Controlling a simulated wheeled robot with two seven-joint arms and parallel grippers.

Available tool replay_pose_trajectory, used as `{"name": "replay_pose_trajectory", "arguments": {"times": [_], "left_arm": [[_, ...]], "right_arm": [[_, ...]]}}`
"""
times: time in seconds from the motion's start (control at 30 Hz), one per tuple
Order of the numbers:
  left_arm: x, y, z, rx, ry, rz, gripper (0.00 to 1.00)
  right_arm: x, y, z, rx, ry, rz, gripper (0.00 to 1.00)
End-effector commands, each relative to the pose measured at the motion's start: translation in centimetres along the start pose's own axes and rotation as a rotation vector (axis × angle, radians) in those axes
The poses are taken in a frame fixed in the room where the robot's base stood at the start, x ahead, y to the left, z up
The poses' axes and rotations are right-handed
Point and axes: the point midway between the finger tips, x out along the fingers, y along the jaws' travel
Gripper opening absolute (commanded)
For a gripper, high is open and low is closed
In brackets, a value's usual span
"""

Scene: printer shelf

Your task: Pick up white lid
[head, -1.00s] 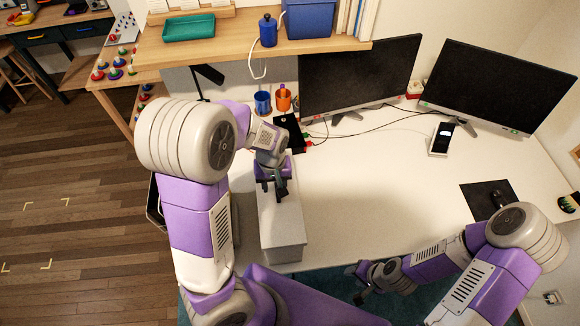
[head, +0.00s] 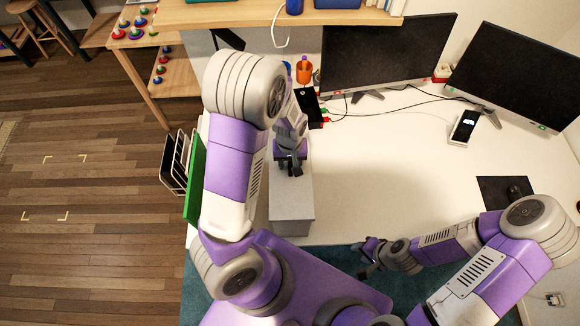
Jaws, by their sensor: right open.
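A long, pale grey-white box (head: 291,205) stands on the white desk, left of centre in the head view. Its flat top may be the white lid; I see no separate lid clearly. My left gripper (head: 291,170) points down over the box's top, towards its far half. Its dark fingers look close to the top, but I cannot tell whether they touch it or hold anything. My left arm hides part of the desk left of the box. My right gripper (head: 366,258) is open and empty near the desk's front edge, right of the box.
Two monitors (head: 388,52) stand at the back, with a black box (head: 309,107) and an orange cup (head: 304,71) left of them. A wooden shelf (head: 240,14) overhangs the back left. A phone (head: 464,125) lies at right. The desk's middle (head: 390,170) is clear.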

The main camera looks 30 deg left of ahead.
Motion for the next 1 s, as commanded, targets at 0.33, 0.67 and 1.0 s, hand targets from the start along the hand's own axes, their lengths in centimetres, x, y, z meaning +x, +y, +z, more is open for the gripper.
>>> {"name": "replay_pose_trajectory", "arguments": {"times": [0.33,0.67,1.0], "left_arm": [[0.0,0.0,0.0,0.000,0.000,0.000,0.00],[-0.5,0.0,-0.1,0.000,0.002,0.001,0.00],[-6.9,0.1,-0.1,0.002,0.004,0.005,0.00]], "right_arm": [[0.0,0.0,0.0,0.000,0.000,0.000,0.43],[-0.1,0.0,0.0,0.000,0.000,0.000,0.43],[-1.0,-0.4,0.0,0.000,0.000,0.000,0.43]]}}
